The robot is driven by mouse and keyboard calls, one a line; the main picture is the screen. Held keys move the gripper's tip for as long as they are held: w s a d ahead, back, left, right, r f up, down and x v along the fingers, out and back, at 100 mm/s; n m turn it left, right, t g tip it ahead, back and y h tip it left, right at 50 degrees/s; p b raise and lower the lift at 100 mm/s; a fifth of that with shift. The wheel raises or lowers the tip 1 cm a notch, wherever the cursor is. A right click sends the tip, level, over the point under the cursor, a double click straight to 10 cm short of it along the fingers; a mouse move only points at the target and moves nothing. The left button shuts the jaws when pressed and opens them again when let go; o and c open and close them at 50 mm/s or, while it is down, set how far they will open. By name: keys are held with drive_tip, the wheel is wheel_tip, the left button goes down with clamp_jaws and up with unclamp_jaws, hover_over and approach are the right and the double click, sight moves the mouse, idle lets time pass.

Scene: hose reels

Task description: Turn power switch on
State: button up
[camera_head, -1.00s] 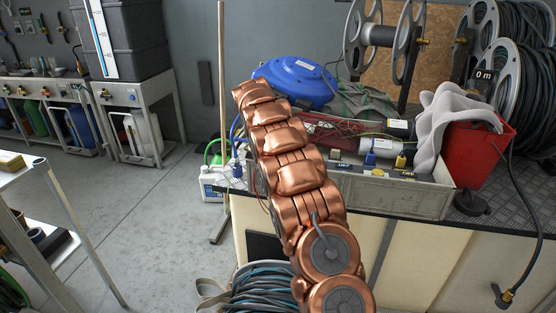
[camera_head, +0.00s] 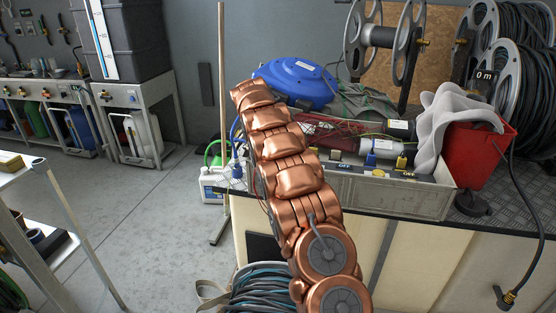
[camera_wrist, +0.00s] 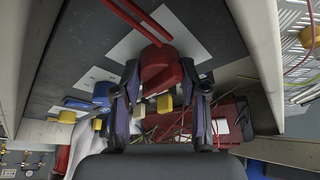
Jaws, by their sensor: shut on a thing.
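In the wrist view a red rounded part (camera_wrist: 158,70) stands in front of a white plate (camera_wrist: 158,38) on a dark panel. Red bars (camera_wrist: 138,17) run up from it. I take it for the power switch, but its position cannot be read. My gripper (camera_wrist: 160,78) has one dark finger on each side of the red part and is closed on it. In the head view my copper arm hides my gripper and the switch.
Blue (camera_wrist: 102,92) and yellow (camera_wrist: 67,116) parts lie to the left in the wrist view. In the head view a grey crate (camera_head: 395,195) of parts, a blue reel (camera_head: 295,82) and a red bucket (camera_head: 478,155) crowd the bench. Floor (camera_head: 150,215) to the left is clear.

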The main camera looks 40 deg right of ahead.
drive_tip(key=shift+s+f+m+g+b, duration=0.1)
drive_tip(key=shift+f+m+g+b, duration=0.1)
drive_tip(key=shift+m+g+b, duration=0.25)
idle(5.5)
drive_tip(key=o, duration=1.1)
drive_tip(key=shift+r, duration=0.1)
drive_tip(key=shift+r, duration=0.1)
drive_tip(key=v, duration=0.6)
drive_tip(key=shift+r, duration=0.25)
drive_tip(key=shift+a+r, duration=0.25)
drive_tip(key=shift+r, duration=0.1)
